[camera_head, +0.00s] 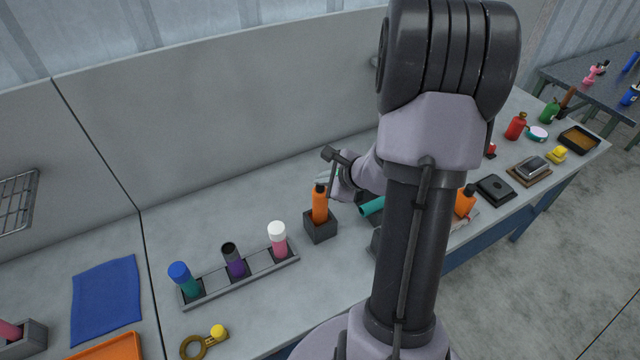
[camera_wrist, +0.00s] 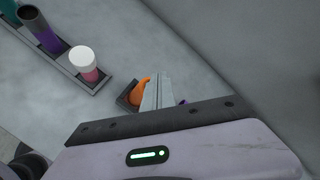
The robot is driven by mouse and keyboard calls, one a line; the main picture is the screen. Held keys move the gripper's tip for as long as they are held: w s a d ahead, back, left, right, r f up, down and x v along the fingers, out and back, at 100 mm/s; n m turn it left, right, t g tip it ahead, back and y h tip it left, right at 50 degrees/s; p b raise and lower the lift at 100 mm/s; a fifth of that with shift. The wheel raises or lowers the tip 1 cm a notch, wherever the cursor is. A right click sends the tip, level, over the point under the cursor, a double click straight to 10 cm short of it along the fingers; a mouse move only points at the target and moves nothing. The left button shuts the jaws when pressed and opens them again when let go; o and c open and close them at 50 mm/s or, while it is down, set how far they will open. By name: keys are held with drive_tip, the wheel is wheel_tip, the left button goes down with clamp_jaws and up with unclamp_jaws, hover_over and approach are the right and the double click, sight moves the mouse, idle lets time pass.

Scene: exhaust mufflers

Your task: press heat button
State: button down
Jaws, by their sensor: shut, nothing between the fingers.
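I cannot make out a button marked for heat in either view; my arm hides part of the bench. A small red item (camera_head: 491,150) shows beside my arm at the right, too small to tell what it is. My gripper (camera_wrist: 158,92) is shut and empty in the wrist view, its pale fingers together. In that view the fingers overlap an orange bottle (camera_wrist: 139,92) standing in a dark square holder (camera_wrist: 126,99). In the head view the same orange bottle (camera_head: 320,206) stands upright beside my wrist; whether the fingers touch it I cannot tell.
A rack (camera_head: 245,276) holds blue-capped, dark-topped and white-capped bottles left of the orange one. A teal cylinder (camera_head: 372,206) and another orange bottle (camera_head: 465,202) lie close to my arm. Dark and brown trays stand at the right end. The wall rises behind the bench.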

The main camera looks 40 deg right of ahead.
sight(323, 188)
drive_tip(key=shift+r, duration=0.2)
wheel_tip(323, 188, up, 6)
drive_tip(key=p, duration=0.4)
drive_tip(key=shift+r+p, duration=0.1)
drive_tip(key=shift+p, duration=0.25)
